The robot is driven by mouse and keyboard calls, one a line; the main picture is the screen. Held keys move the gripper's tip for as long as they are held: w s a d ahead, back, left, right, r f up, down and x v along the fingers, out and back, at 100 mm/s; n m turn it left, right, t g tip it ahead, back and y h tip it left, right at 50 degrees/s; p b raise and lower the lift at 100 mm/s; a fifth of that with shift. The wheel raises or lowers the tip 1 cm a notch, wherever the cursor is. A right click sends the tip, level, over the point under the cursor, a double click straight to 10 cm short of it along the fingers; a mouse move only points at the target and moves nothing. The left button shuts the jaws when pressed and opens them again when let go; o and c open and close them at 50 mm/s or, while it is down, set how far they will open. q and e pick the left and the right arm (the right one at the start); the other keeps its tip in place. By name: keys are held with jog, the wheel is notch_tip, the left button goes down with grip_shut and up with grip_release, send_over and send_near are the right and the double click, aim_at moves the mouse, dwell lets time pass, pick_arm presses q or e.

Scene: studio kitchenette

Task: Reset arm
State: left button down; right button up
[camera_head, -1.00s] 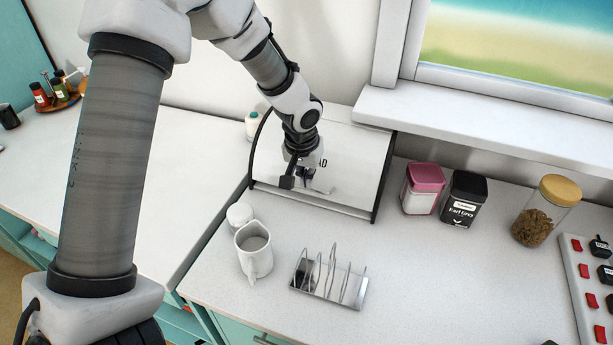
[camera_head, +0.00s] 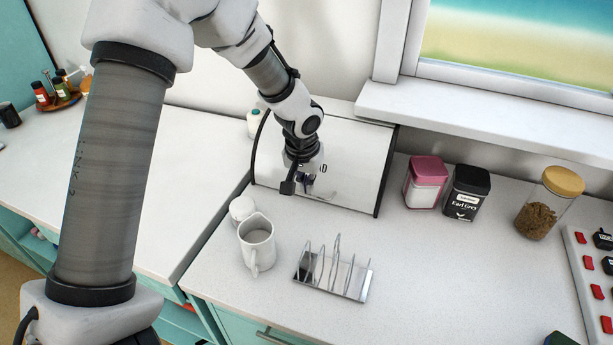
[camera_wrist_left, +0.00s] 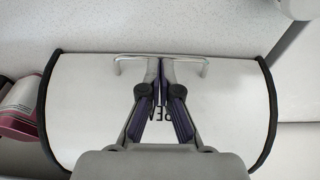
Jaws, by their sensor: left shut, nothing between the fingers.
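My left arm reaches in from the left, and my left gripper (camera_head: 306,181) hangs in front of the white bread bin (camera_head: 353,165). In the left wrist view the gripper (camera_wrist_left: 166,65) is shut, its two fingers together with nothing between them. The fingertips overlap the thin handle (camera_wrist_left: 122,63) on the bin's (camera_wrist_left: 85,100) front in that view; I cannot tell whether they touch it. The bin's front panel looks closed, and the gripper hides part of its lettering. My right gripper is not in view.
A pink tin (camera_head: 424,182), a black tea tin (camera_head: 465,193) and a cork-lidded jar (camera_head: 548,203) stand to the right. The counter between rack and jar is clear.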

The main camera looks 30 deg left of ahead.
pick_arm(q)
jog(key=s+r, duration=0.4)
jog(key=r, duration=0.7)
jog(key=shift+d+r+b, duration=0.3)
jog(key=shift+d+b, duration=0.1)
jog(key=shift+b, duration=0.05)
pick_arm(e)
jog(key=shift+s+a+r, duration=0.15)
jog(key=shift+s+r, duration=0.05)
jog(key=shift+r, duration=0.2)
